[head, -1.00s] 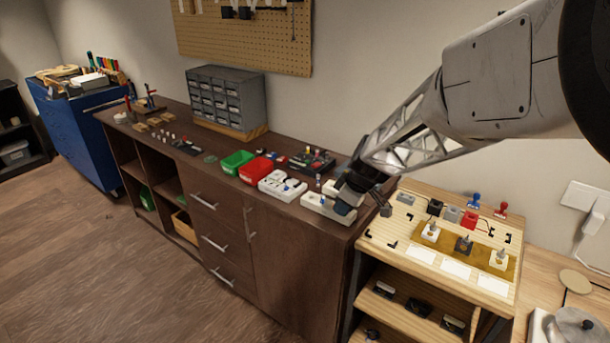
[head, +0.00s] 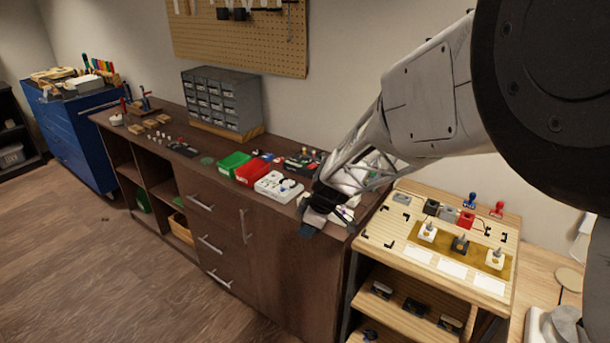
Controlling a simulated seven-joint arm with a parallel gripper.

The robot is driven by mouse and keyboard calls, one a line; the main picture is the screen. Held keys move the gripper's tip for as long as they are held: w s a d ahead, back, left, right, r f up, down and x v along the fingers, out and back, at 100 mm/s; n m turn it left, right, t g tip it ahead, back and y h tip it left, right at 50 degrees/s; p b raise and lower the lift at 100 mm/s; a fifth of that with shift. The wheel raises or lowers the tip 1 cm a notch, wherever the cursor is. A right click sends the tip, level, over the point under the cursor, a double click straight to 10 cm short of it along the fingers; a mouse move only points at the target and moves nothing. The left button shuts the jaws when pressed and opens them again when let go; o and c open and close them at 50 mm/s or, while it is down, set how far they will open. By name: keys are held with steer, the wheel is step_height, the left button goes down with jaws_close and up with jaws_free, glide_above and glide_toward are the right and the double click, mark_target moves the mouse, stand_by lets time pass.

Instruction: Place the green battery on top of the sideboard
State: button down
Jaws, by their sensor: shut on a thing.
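The sideboard (head: 283,262) is a long dark brown cabinet with drawers, a door and open shelves, and it stands along the wall. My gripper (head: 308,231) is at the right end of the sideboard, over or just in front of its front edge in the picture. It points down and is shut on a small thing. I cannot make out the held thing's shape or colour, as the dark fingers and the arm cover it. I cannot identify a green battery anywhere in the head view.
On the sideboard top stand a green bin (head: 234,161), a red bin (head: 251,172), a white tray (head: 278,186) and a grey drawer cabinet (head: 222,100). A light wooden stand (head: 400,262) with blocks is at the right. A blue cabinet (head: 75,130) is far left.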

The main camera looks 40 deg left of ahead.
glide_above(291, 214)
steer(key=d, duration=0.2)
steer(key=shift+w+a+f, duration=0.1)
steer(key=shift+a+f, duration=0.05)
steer(key=shift+f, duration=0.55)
stand_by(0.6)
steer(key=shift+w+a, duration=0.15)
steer(key=shift+a, duration=0.05)
steer(key=shift+w+a+f, duration=0.1)
steer(key=shift+a+f, duration=0.05)
steer(key=shift+f, duration=1.65)
steer(key=shift+f, duration=0.1)
steer(key=c, duration=1.4)
jaws_free()
